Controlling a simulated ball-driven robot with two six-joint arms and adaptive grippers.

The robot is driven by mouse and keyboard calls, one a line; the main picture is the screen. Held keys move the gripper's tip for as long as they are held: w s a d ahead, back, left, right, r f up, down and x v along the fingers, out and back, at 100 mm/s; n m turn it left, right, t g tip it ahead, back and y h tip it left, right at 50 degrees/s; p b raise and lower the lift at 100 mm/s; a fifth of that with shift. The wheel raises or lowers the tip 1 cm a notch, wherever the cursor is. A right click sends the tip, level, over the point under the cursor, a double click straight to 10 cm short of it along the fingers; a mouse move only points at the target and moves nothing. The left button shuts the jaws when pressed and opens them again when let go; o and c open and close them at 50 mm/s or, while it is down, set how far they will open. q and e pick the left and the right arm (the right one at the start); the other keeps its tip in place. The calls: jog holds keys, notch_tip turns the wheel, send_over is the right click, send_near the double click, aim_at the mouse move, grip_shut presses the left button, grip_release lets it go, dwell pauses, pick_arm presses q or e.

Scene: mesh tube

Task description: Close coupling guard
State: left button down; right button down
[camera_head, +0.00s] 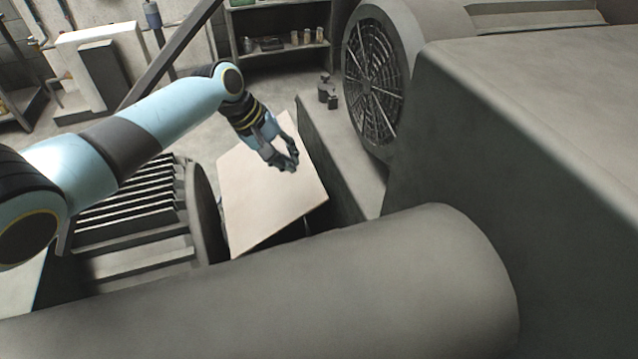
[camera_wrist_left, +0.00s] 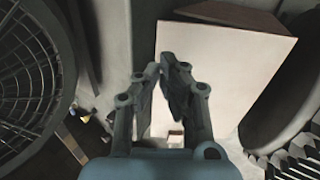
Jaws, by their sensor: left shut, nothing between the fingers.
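The coupling guard appears as a flat, pale panel (camera_head: 262,200), tilted, between the ribbed motor and the grey machine base. My left gripper (camera_head: 291,163) is in front of the panel's upper right part in the head view, fingers pointing down and right. The left wrist view shows its fingertips (camera_wrist_left: 166,70) together and empty, with the pale panel (camera_wrist_left: 225,75) behind them and to the right. I cannot tell whether the fingertips touch the panel. The coupling under the panel is hidden. My right gripper is in neither view.
The ribbed motor (camera_head: 135,215) stands left of the panel. A round fan grille (camera_head: 373,85) and large grey housing (camera_head: 540,110) stand right. A thick grey cylinder (camera_head: 300,285) crosses the foreground. A shelf with small items (camera_head: 285,42) stands at the back.

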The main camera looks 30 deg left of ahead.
pick_arm(q)
send_near(324, 194)
jog(key=shift+m, duration=0.3)
jog(key=b+x, duration=0.5)
jog(key=x, duration=0.1)
jog(key=shift+s+f, duration=0.1)
jog(key=shift+f, duration=0.05)
jog(key=shift+w+d+f+b, duration=0.3)
jog(key=shift+f+b, duration=0.1)
jog(key=shift+b, duration=0.25)
